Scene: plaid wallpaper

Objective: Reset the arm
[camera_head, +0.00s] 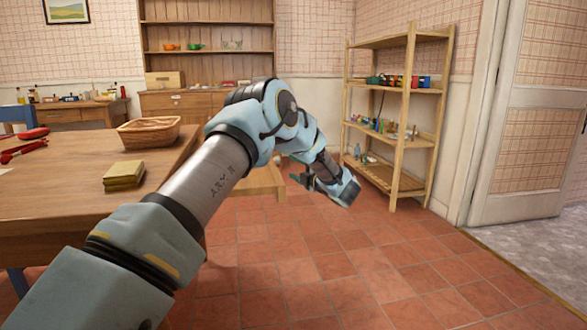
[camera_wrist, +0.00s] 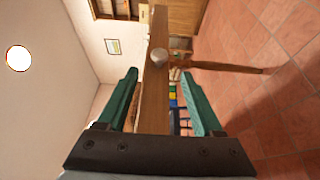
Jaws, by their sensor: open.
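My arm reaches forward from the bottom left of the head view and bends down at its far end. My gripper (camera_head: 305,180) hangs in front of the wooden table, above the tiled floor, partly hidden by its own wrist. In the wrist view, my gripper (camera_wrist: 160,73) shows two green fingers spread wide apart, with nothing held between them. That view is turned on its side, and a wooden edge with a leg (camera_wrist: 228,67) lies beyond the fingers. A small grey round thing (camera_wrist: 158,55) shows there; I cannot tell what it is.
The wooden table (camera_head: 75,195) at left bears a wicker basket (camera_head: 150,131), yellowish books (camera_head: 124,174) and red tools (camera_head: 25,147). A loaded wooden shelf (camera_head: 398,130) stands behind right, near a white door (camera_head: 525,120). The tiled floor (camera_head: 370,265) at right is clear.

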